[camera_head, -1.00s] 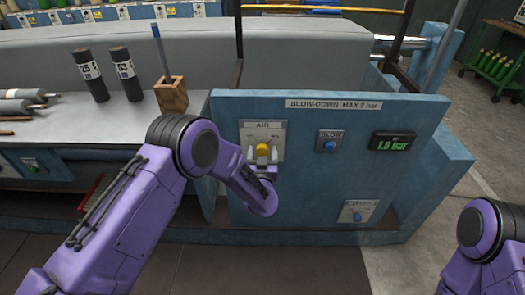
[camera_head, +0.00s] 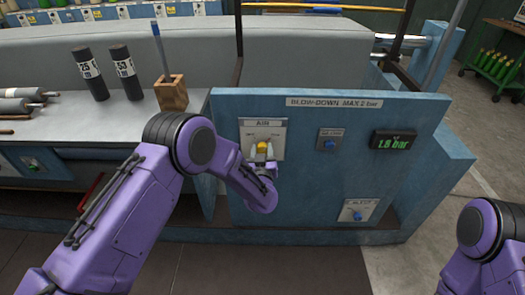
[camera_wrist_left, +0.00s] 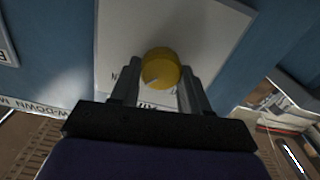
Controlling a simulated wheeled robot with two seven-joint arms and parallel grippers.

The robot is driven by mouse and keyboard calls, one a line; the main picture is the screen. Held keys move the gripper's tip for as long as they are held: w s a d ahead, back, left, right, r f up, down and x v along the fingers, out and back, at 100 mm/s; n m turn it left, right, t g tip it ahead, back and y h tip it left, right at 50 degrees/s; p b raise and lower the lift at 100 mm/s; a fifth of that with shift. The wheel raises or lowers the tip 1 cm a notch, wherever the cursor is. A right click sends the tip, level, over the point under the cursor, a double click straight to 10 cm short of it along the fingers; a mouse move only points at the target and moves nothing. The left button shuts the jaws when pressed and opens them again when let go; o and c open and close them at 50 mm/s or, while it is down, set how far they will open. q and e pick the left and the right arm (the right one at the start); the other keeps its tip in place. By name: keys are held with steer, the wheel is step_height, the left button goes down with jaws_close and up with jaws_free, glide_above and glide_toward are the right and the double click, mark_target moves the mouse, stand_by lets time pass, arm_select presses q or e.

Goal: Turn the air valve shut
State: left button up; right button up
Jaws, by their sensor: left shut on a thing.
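The air valve is a yellow knob (camera_head: 262,147) on a light plate (camera_head: 279,128) marked AIR, on the blue panel's left part. In the left wrist view the knob (camera_wrist_left: 160,68) sits between the two fingers, with a small pale mark on its face. My left gripper (camera_head: 262,151) is shut on the knob, one finger on each side. The lettering on the plate is partly hidden by the gripper. Only a purple link of my right arm shows at the lower right; its gripper is out of view.
The blue panel (camera_head: 300,185) also carries a blue button (camera_head: 329,143), a display (camera_head: 394,142) reading about 1.8 bar, and a lower blue button (camera_head: 357,215). Two dark cylinders (camera_head: 122,72) and a wooden block holder (camera_head: 171,94) stand on the grey bench at left.

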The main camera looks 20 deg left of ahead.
arm_select(q)
steer(key=n+b, duration=0.1)
steer(key=n, duration=0.3)
steer(key=shift+f+b, duration=0.2)
steer(key=shift+b, duration=0.2)
steer(key=n+b, duration=0.2)
steer(key=n, duration=0.3)
steer(key=shift+a+f, duration=0.1)
steer(key=n+b, duration=0.2)
steer(key=n, duration=0.3)
steer(key=shift+b, duration=0.4)
steer(key=shift+n+b, duration=0.65)
steer(key=shift+n, duration=0.55)
steer(key=o, duration=1.1)
steer(key=shift+c, duration=0.2)
steer(key=shift+s, duration=0.15)
